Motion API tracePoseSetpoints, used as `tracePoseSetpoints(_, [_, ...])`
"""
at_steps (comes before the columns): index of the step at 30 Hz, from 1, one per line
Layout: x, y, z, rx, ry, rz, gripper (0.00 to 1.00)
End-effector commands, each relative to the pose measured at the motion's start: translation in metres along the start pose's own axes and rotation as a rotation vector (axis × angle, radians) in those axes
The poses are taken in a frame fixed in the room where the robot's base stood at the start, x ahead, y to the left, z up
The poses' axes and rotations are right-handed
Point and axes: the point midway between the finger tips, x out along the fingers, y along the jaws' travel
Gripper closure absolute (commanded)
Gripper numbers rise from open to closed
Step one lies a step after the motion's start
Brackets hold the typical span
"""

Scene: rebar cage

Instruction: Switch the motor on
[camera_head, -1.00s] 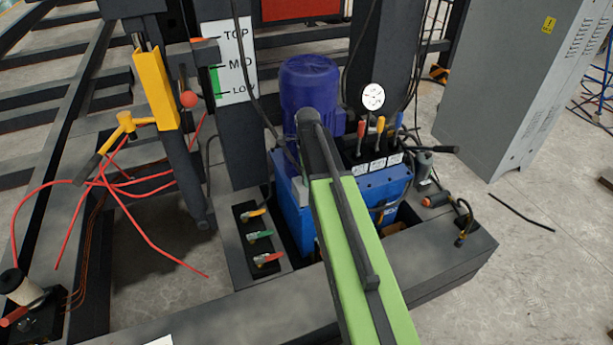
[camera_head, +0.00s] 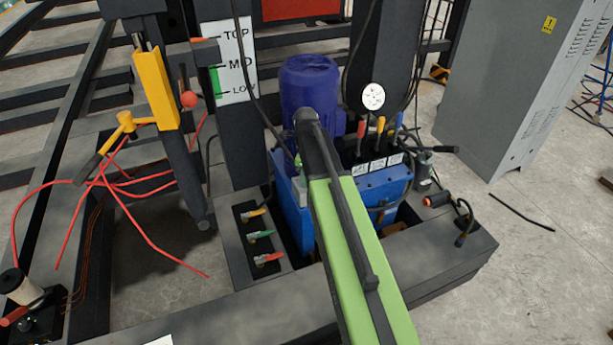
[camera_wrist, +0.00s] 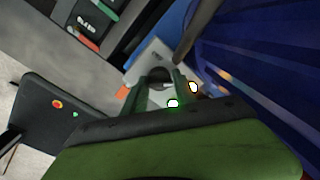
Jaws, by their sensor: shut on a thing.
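The motor (camera_head: 308,85) is a blue-purple ribbed cylinder on a blue power unit (camera_head: 292,215). A small grey switch box (camera_head: 299,187) sits beside it, partly hidden by my arm. In the wrist view the light grey face of the switch box (camera_wrist: 148,60) carries a dark round knob (camera_wrist: 159,74). My gripper (camera_wrist: 159,88) is at this face, its two fingers closed on the knob. A green lamp (camera_wrist: 173,103) and a whitish lamp (camera_wrist: 193,87) glow near the fingers. The motor fills the right of the wrist view. The knob's exact angle is unclear.
A valve bank with red, yellow and blue levers (camera_head: 379,145) and a gauge (camera_head: 373,96) stands right of my arm. Three small handles (camera_head: 260,237) are at lower left. A grey cabinet (camera_head: 510,90) stands right; floor before it is mostly clear.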

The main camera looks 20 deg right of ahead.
Motion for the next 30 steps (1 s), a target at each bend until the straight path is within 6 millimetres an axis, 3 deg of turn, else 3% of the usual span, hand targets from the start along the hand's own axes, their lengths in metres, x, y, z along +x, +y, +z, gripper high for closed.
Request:
tracePoseSetpoints(5, [0.0,0.003,-0.001,0.0,0.003,0.008,1.0])
tracePoseSetpoints(6, [0.0,0.003,-0.001,0.0,0.003,0.009,0.61])
tracePoseSetpoints(9, [0.0,0.003,-0.001,0.0,0.002,0.007,0.48])
tracePoseSetpoints(22, [-0.008,0.001,0.0,-0.001,0.0,0.004,0.47])
tracePoseSetpoints(30, [-0.055,0.0,0.0,-0.001,0.0,0.004,0.47])
